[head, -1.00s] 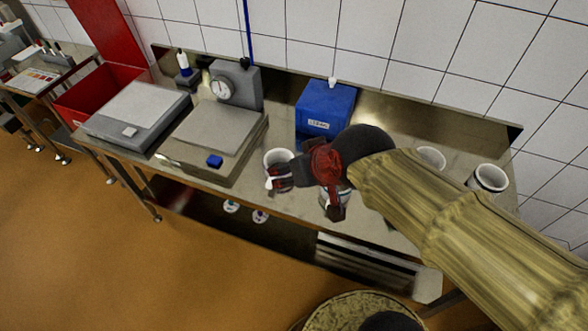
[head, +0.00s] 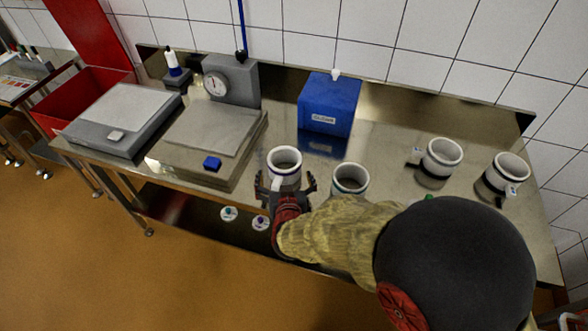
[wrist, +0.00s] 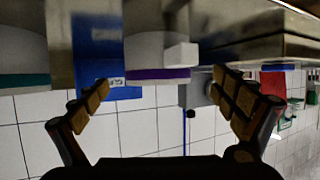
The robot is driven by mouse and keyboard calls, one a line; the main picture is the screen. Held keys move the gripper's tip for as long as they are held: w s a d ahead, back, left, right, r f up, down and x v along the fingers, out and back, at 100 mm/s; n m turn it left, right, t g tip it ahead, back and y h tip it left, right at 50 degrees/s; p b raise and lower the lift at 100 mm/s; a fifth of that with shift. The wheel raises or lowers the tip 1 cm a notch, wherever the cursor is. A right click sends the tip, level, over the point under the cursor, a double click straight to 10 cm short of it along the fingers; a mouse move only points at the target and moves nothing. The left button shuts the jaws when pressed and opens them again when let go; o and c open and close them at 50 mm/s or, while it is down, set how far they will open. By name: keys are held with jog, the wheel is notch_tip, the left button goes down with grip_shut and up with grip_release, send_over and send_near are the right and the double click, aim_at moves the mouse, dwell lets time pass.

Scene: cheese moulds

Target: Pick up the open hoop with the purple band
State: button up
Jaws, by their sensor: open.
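The open hoop with the purple band (head: 285,159) stands upright near the front edge of the steel table, a white cup without a lid. In the wrist view, which is upside down, its purple band (wrist: 158,74) shows between the fingers. My gripper (head: 287,184) is open at the hoop's front, with one finger towards each side. The wrist view also shows my gripper (wrist: 160,92) with its fingers apart and not closed on the hoop. A second open hoop with a teal band (head: 350,180) stands close to the right; my arm partly hides it.
Two more white hoops (head: 442,157) (head: 506,172) stand at the right. A blue box (head: 329,105) is behind the purple-banded hoop. A press or scale with a dial (head: 230,85) and a flat plate (head: 212,130) stand to the left.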

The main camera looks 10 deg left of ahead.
jog(key=b, duration=0.3)
send_near(284, 158)
jog(key=x, duration=0.3)
jog(key=shift+w+f, duration=0.3)
jog(key=shift+w+a, duration=0.15)
jog(key=shift+w, duration=0.1)
jog(key=shift+c, duration=0.7)
jog(key=c, duration=1.1)
jog(key=shift+c, duration=0.3)
